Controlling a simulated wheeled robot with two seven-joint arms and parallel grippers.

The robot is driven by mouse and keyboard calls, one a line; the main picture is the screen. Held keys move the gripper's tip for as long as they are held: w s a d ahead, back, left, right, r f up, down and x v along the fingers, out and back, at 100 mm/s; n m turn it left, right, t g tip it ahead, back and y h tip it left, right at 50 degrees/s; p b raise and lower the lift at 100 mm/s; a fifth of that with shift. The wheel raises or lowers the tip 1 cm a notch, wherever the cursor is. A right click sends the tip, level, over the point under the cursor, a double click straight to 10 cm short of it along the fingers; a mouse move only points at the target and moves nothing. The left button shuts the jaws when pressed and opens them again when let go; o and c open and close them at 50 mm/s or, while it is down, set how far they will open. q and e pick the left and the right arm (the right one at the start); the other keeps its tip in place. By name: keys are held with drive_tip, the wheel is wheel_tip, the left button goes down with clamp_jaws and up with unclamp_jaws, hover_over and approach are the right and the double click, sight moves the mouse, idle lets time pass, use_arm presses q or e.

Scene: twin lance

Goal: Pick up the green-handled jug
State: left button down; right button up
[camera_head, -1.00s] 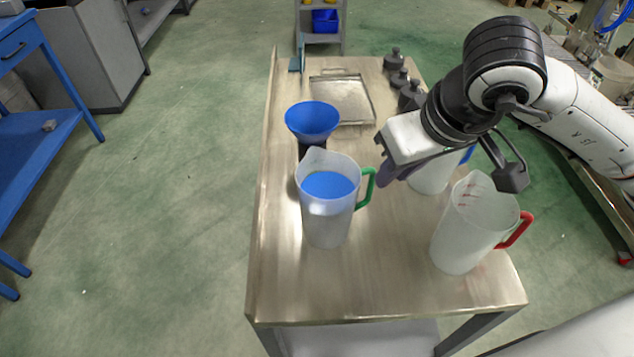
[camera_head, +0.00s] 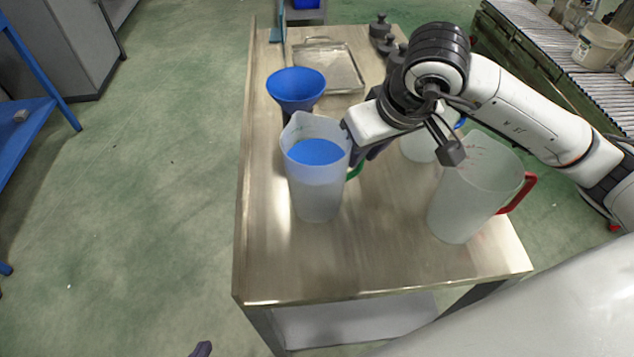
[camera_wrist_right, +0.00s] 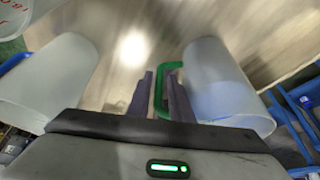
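The green-handled jug (camera_head: 318,190) is translucent, holds blue contents and stands upright on the metal table (camera_head: 345,265). My right gripper (camera_head: 365,155) is at its handle side and hides most of the green handle (camera_head: 355,170). In the right wrist view, the green handle (camera_wrist_right: 160,90) lies between the two purple fingers of my right gripper (camera_wrist_right: 160,97), with the jug (camera_wrist_right: 222,85) just to the right. The gap around the handle is too small to tell whether the fingers press on it. Only a dark tip of my left gripper (camera_head: 201,349) shows at the bottom edge.
A red-handled jug (camera_head: 470,190) stands at the right, under my right forearm. Another jug (camera_head: 418,147) with a blue handle is partly hidden behind my arm. A blue funnel (camera_head: 296,88), a metal tray (camera_head: 330,68) and dark weights (camera_head: 380,28) stand further back. The front of the table is clear.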

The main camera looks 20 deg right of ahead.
clamp_jaws()
idle(1.4)
drive_tip(key=shift+r, duration=0.15)
